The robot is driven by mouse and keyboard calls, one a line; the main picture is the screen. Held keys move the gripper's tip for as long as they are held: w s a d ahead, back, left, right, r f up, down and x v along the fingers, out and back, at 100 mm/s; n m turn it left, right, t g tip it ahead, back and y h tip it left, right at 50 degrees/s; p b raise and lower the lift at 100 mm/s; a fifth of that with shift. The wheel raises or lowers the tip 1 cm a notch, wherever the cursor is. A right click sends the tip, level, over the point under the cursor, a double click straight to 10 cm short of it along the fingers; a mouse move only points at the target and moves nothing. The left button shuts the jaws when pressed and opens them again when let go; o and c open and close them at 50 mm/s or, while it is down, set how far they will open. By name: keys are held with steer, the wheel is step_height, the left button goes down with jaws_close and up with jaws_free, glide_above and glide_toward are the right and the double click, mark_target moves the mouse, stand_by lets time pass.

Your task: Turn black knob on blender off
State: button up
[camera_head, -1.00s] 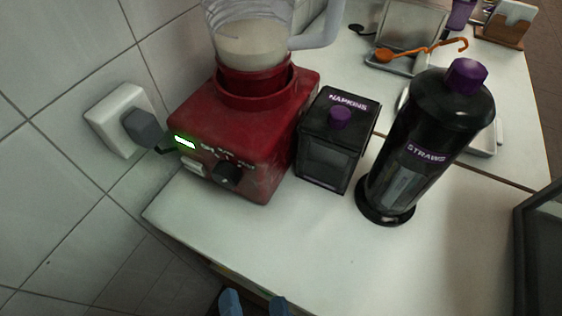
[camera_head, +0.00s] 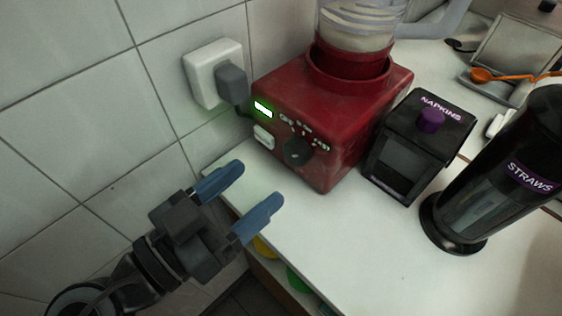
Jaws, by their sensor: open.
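The red blender (camera_head: 320,105) stands at the back left of the white counter, against the tiled wall. Its black knob (camera_head: 297,152) is on the front face, right of a white switch (camera_head: 263,137) and below a lit green display (camera_head: 263,108). The clear jug (camera_head: 358,22) on top holds something pale; its top is cut off. My gripper (camera_head: 236,199) is open and empty, with blue fingertips apart. In the picture it is below and left of the knob, near the counter's left edge, touching nothing that I can see.
A black napkin box (camera_head: 418,145) stands close to the blender's right, then a tall black straw holder (camera_head: 497,175). A wall socket with a grey plug (camera_head: 232,83) is left of the blender. The front counter (camera_head: 350,250) is clear.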

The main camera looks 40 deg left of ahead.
mark_target(291, 155)
steer(key=shift+w+d+p, duration=0.15)
steer(key=shift+w+p, duration=0.15)
steer(key=shift+w, duration=1.45)
steer(key=shift+w+d+p, duration=0.15)
steer(key=shift+w+p, duration=0.15)
steer(key=shift+w, duration=1.45)
steer(key=c, duration=1.1)
